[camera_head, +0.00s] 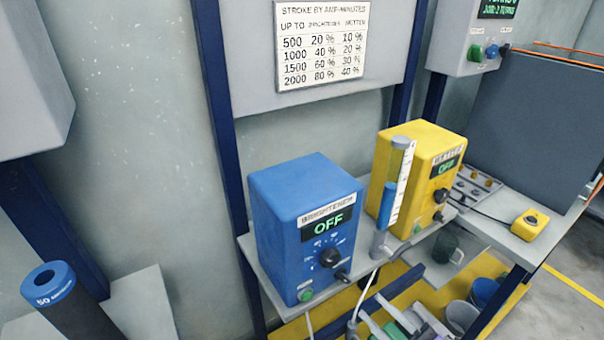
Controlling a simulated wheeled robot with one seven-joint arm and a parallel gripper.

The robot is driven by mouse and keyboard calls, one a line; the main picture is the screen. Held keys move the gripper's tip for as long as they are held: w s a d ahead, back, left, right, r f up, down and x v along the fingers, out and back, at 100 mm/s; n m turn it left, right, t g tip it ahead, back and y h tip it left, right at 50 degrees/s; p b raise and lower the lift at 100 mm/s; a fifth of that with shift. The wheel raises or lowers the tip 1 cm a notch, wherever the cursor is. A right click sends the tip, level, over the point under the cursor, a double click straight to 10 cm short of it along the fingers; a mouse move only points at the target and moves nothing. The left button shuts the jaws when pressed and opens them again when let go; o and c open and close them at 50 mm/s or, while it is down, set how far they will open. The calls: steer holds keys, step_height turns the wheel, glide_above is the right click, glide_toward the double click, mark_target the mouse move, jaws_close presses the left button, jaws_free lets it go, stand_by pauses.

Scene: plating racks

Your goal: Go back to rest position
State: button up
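A wall chart (322,45) hangs above. A dark cylinder with a blue top (70,305) stands lower left. A small yellow device (530,224) lies on the right shelf. Buckets (461,315) and a dark mug (444,247) sit low right. Open floor (570,290) shows far right.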

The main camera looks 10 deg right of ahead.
steer(key=s+d+r+m+t+h, duration=0.4)
steer(key=r+m+h, duration=0.2)
steer(key=r+h, duration=0.15)
steer(key=s+a+r+m+g+h+p, duration=0.1)
steer(key=s+a+m+g+h, duration=0.1)
steer(key=s, duration=1)
steer(key=s+a+m+g+h+p, duration=0.1)
steer(key=s+a+m+g, duration=0.4)
steer(key=s, duration=0.7)
steer(key=shift+s+a+r+m+g+h+p, duration=0.3)
steer(key=shift+s+a+r+m+h+p, duration=0.15)
steer(key=shift+a, duration=0.2)
steer(key=shift+o, duration=0.2)
steer(key=shift+w, duration=0.15)
